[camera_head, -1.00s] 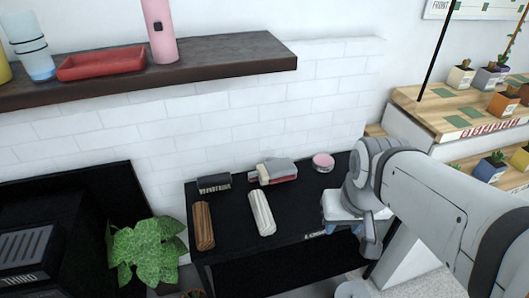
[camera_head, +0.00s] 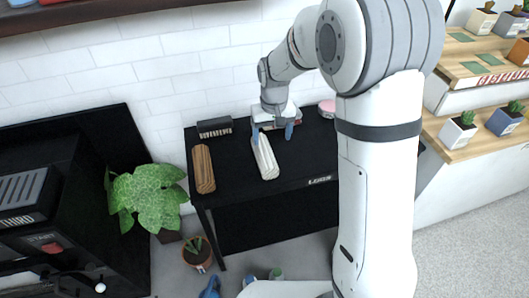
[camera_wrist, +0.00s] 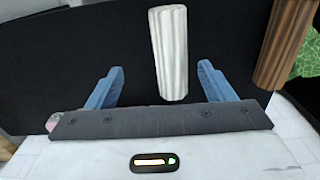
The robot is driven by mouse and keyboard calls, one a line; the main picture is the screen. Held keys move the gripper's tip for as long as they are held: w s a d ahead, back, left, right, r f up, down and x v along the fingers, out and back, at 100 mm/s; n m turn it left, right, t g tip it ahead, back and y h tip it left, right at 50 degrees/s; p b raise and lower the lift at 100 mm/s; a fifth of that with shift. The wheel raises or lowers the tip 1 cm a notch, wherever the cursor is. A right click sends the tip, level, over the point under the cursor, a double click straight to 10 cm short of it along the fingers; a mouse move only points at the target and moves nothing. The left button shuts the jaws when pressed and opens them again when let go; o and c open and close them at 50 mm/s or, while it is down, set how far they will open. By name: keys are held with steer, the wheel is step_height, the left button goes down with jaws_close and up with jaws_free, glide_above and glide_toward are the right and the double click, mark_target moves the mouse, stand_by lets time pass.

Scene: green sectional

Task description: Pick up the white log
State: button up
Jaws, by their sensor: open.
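The white log (camera_head: 264,158) is a ridged white cylinder lying on the black table (camera_head: 235,185), right of a brown log (camera_head: 203,168). In the wrist view the white log (camera_wrist: 169,55) extends upward from between the fingers, a little right of centre. My gripper (camera_head: 272,134) is over the table at the log's far end, with blue fingers apart. In the wrist view my gripper (camera_wrist: 162,82) is open, and its fingers stand clear of the log on both sides. The brown log (camera_wrist: 286,45) is further right there.
A dark brush (camera_head: 215,127) lies behind the brown log. A pink round item (camera_head: 327,108) is at the table's back right. A leafy plant (camera_head: 146,195) stands left of the table, and planters on wooden shelves (camera_head: 470,135) are at the right.

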glide_above(264, 149)
steer(key=s, duration=0.1)
step_height(264, 149, down, 4)
steer(key=shift+f, duration=0.15)
steer(key=f, duration=0.7)
steer(key=shift+w+f+b, duration=0.3)
steer(key=shift+w+b, duration=0.05)
steer(key=shift+b, duration=0.05)
steer(key=c, duration=1.2)
